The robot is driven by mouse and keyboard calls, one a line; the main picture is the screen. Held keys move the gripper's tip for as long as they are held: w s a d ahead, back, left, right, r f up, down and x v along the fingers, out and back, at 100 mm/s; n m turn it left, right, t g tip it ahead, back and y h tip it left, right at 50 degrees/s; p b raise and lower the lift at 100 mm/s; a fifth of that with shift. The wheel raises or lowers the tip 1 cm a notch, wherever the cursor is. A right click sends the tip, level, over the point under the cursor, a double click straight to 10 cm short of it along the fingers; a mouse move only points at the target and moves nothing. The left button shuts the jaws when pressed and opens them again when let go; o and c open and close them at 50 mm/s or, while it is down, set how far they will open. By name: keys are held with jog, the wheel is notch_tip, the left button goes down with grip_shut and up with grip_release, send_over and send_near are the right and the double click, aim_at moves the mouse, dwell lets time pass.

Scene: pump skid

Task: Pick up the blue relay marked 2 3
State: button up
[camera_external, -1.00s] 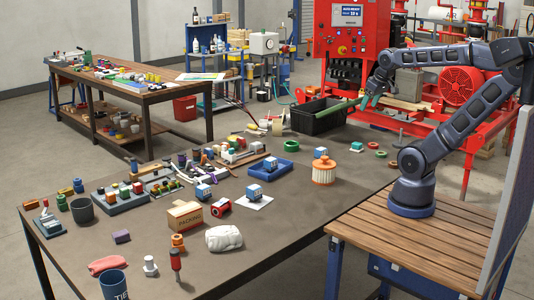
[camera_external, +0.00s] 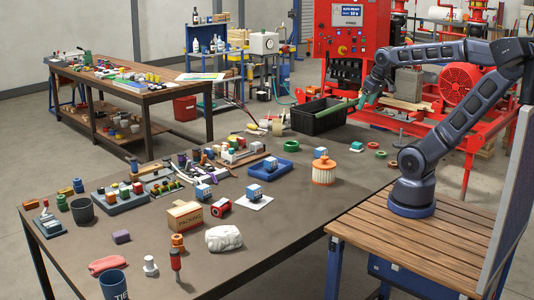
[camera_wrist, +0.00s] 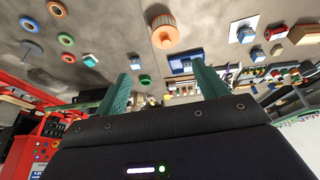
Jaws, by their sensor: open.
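Several blue-and-white relays stand on the brown table, their markings too small to read. One (camera_external: 320,153) is behind the orange filter, one (camera_external: 270,163) in the blue tray (camera_external: 288,174), one (camera_external: 254,191) on a white sheet, and one (camera_external: 203,191) near the packing box. The wrist view shows the relay by the filter (camera_wrist: 135,63), the one on the sheet (camera_wrist: 245,34) and the one farther along (camera_wrist: 258,56). My gripper (camera_external: 365,101) is open and empty, raised near the black bin, apart from all relays. Its teal fingers also show in the wrist view (camera_wrist: 163,84).
The orange filter (camera_external: 324,172) stands right of the tray. A black bin (camera_external: 318,118) is at the far table end, near the red pump skid (camera_external: 345,45). The packing box (camera_external: 185,216), white cloth (camera_external: 224,238) and several small parts crowd the near table. The right front is clear.

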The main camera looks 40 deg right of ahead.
jog(key=w+d+f+n+g, duration=0.1)
jog(key=w+d+n, duration=0.1)
jog(key=w, duration=0.4)
jog(key=w+d+f+n, duration=0.1)
jog(key=w+n, duration=0.2)
jog(key=w, duration=0.3)
jog(key=n+g+h, duration=0.2)
jog(key=n+g, duration=0.1)
jog(key=n, duration=0.9)
send_over(321, 149)
jog(key=a, duration=0.2)
notch_tip(321, 149, down, 24)
jog(key=shift+d+f, duration=0.15)
jog(key=shift+w+d+f, duration=0.15)
jog(key=shift+f, duration=0.35)
jog(key=shift+d+f, duration=0.35)
jog(key=shift+f, duration=1.35)
jog(key=shift+d+f, duration=0.3)
jog(key=shift+f, duration=1.4)
jog(key=shift+d+f, duration=0.35)
jog(key=shift+f, duration=1.35)
jog(key=c, duration=1.1)
jog(key=shift+c, duration=0.2)
jog(key=shift+r, duration=0.1)
